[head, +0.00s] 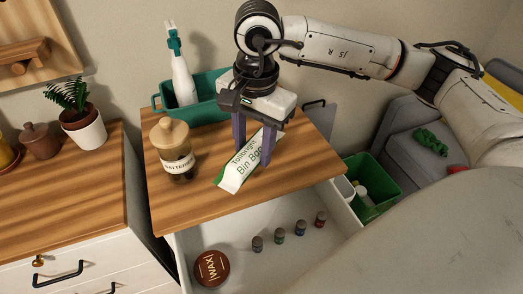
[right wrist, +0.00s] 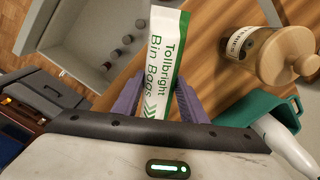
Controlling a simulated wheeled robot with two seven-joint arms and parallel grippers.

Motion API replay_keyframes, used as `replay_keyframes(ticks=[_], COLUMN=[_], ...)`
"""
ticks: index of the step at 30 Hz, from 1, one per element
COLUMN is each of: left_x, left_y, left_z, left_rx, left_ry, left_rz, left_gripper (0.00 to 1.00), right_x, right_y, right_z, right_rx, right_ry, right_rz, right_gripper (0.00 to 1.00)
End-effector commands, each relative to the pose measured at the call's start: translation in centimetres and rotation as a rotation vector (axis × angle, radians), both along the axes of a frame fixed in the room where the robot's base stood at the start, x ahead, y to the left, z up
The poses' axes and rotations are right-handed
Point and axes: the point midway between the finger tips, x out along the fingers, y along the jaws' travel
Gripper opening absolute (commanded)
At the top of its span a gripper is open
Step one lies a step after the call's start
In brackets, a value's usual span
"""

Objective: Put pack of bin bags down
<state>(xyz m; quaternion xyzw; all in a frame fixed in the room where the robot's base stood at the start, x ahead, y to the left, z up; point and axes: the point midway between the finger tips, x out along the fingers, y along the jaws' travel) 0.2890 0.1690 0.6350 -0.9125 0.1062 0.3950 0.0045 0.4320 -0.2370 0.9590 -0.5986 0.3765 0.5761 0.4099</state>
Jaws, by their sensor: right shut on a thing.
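The pack of bin bags (head: 240,168) is a white and green packet lettered "Tollbright Bin Bags". My right gripper (head: 252,160) is shut on it, its purple fingers on either side of the pack. The pack is tilted in the head view, at or just above the wooden desk top (head: 200,203); I cannot tell whether it touches. In the right wrist view the pack (right wrist: 163,60) stands out from between the fingers (right wrist: 160,100), its far end free. My left gripper is not in view.
A jar with a wooden lid (head: 175,150) stands left of the pack. A teal caddy (head: 212,108) with a spray bottle (head: 182,78) is behind. An open white drawer (head: 240,270) below holds a wax tin (head: 212,267) and several small jars. The desk's front left is clear.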

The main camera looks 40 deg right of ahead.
Motion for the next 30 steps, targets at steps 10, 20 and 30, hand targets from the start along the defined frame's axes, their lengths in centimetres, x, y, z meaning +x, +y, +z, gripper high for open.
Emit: replay_keyframes(ticks=[10,20,30], left_x=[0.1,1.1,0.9], left_y=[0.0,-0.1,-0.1], left_z=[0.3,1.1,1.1], left_rx=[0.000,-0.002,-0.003], left_ry=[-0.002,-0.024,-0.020], left_rz=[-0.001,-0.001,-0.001], left_gripper=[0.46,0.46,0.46], right_x=[3.2,5.3,5.9], right_y=[-2.8,-5.4,-6.5], right_z=[1.5,2.6,2.4], right_rx=[0.001,-0.009,-0.019], right_ry=[-0.011,-0.018,-0.022], right_rz=[-0.941,-1.799,-2.189], right_gripper=[0.09,0.09,0.09])
